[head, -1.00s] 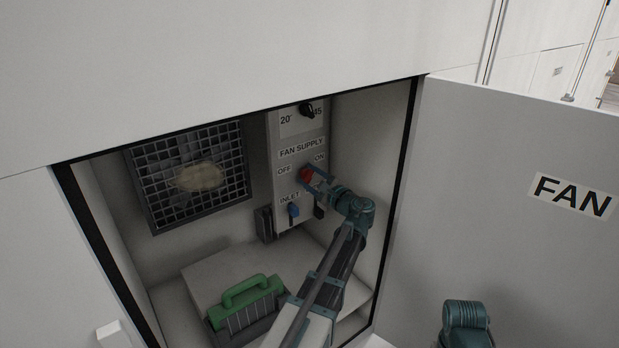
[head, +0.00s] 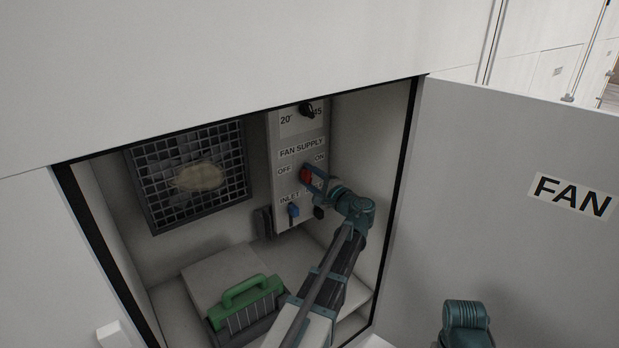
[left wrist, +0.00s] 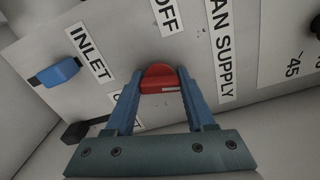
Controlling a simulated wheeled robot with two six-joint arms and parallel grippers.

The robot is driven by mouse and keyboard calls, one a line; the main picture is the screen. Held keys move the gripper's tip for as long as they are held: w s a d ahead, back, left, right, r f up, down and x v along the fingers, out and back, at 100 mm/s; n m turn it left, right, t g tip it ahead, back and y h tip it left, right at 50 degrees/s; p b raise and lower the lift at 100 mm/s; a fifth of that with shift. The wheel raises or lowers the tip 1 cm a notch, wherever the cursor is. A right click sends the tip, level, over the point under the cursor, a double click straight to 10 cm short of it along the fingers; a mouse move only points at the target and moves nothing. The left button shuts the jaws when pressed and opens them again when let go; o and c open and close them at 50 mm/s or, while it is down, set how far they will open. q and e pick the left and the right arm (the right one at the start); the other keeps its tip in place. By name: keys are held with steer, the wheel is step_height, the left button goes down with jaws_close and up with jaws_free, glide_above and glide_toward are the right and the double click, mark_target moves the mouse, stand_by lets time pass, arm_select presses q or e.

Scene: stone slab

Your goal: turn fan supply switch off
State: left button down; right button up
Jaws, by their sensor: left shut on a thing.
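The red fan supply switch (head: 305,175) is on the grey control panel (head: 287,212) inside the open cabinet, under the FAN SUPPLY label (head: 301,148) with OFF at its left and ON at its right. In the left wrist view the red switch (left wrist: 160,79) sits between the fingertips. My left gripper (head: 309,176) is shut on it, one finger on each side. The gripper hides part of the switch in the head view, and I cannot tell its exact angle. My right gripper is not in view; part of my right arm shows at the bottom right.
A blue INLET lever (head: 293,211) and a black lever (head: 318,212) are just below. A black dial (head: 307,110) is above. A fan grille (head: 190,174) is at left, and a green-handled box (head: 244,291) sits below. The open FAN door (head: 500,200) bounds the right.

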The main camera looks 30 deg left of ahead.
arm_select(q)
steer(key=n, duration=0.5)
steer(key=shift+n, duration=0.3)
steer(key=n, duration=0.5)
steer(key=shift+s, duration=0.1)
steer(key=shift+n, duration=0.3)
steer(key=shift+c, duration=1.2)
jaws_free()
steer(key=shift+d, duration=0.15)
steer(key=v, duration=1.3)
steer(key=shift+d, duration=0.25)
steer(key=shift+s+f, duration=0.1)
steer(key=shift+s, duration=0.05)
